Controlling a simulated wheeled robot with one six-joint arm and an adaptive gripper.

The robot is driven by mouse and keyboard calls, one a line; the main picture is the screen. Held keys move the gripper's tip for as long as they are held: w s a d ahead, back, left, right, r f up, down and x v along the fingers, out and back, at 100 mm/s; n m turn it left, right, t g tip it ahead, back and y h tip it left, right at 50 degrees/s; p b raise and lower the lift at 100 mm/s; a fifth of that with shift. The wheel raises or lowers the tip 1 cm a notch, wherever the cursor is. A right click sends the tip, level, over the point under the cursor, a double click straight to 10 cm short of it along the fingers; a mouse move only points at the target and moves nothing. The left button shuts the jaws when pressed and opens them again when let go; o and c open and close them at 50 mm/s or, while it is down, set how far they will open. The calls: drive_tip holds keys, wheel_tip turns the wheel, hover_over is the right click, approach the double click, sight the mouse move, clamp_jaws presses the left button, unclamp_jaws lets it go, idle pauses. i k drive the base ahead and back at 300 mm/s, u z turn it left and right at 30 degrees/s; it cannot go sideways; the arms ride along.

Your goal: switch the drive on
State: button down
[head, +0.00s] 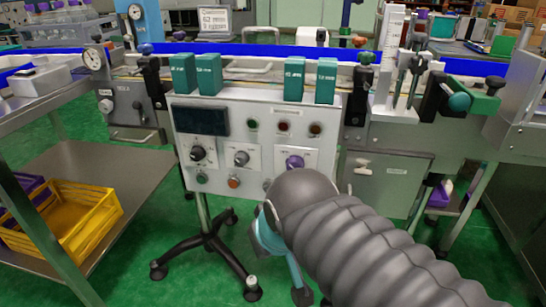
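The grey control box (225,110) stands upright at the centre of the head view. Below are a black knob (198,154), a grey knob (241,158) and a purple knob (294,162). A green button (201,178) and an orange button (233,182) sit lower. Labels are too small to read. My gripper (268,215) is in front of the lower right of the box, mostly hidden by my grey ribbed arm. Its opening and any contact are unclear.
Teal boxes (208,74) stand along the top of the control box. A wheeled stand (210,245) is below it. A metal shelf (125,170) with a yellow crate (75,220) is at left. Machinery (395,180) fills the right. Green floor is open between them.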

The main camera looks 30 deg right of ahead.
sight(293, 162)
drive_tip(key=z, duration=0.7)
drive_tip(key=k, duration=0.8)
drive_tip(key=z, duration=1)
